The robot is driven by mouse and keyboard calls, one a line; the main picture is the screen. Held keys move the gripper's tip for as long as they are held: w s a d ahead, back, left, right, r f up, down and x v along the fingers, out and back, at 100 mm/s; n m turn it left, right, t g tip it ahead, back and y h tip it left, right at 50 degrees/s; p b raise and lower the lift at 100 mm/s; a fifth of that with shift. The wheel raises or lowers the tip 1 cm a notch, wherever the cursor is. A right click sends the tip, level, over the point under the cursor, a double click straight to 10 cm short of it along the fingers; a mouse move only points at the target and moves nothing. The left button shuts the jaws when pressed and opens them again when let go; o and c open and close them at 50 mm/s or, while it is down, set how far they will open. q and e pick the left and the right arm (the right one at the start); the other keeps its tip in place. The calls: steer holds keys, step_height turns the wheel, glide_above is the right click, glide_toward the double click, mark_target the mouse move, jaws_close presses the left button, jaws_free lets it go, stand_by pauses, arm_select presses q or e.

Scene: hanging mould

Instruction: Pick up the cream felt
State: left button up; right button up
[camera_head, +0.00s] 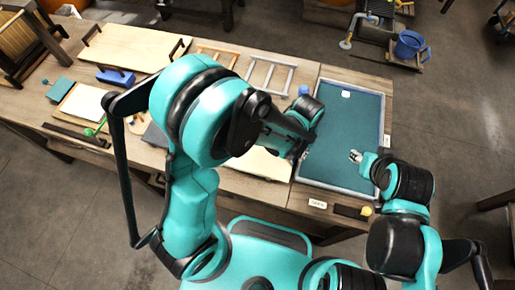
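Two cream sheets show in the head view, and I cannot tell for certain which is the felt. One cream sheet (82,103) lies on a board at the left of the table. Another pale cream surface (258,164) lies mid-table, largely hidden behind my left arm. My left gripper (304,155) points down at the left edge of the blue vat, right of the pale surface. My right gripper (355,156) is over the right part of the vat, far from both sheets. Both fingertips are too small to tell whether they are open; no held object shows.
The blue-filled vat (345,130) takes up the table's right end, with a small white item (346,93) at its far side. A wooden board with handles (130,46), a blue block (115,77) and a slatted frame (270,75) lie behind. A blue bucket (409,44) stands beyond the table.

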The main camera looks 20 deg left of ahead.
arm_select(q)
jaws_close()
steer(key=shift+r, duration=0.1)
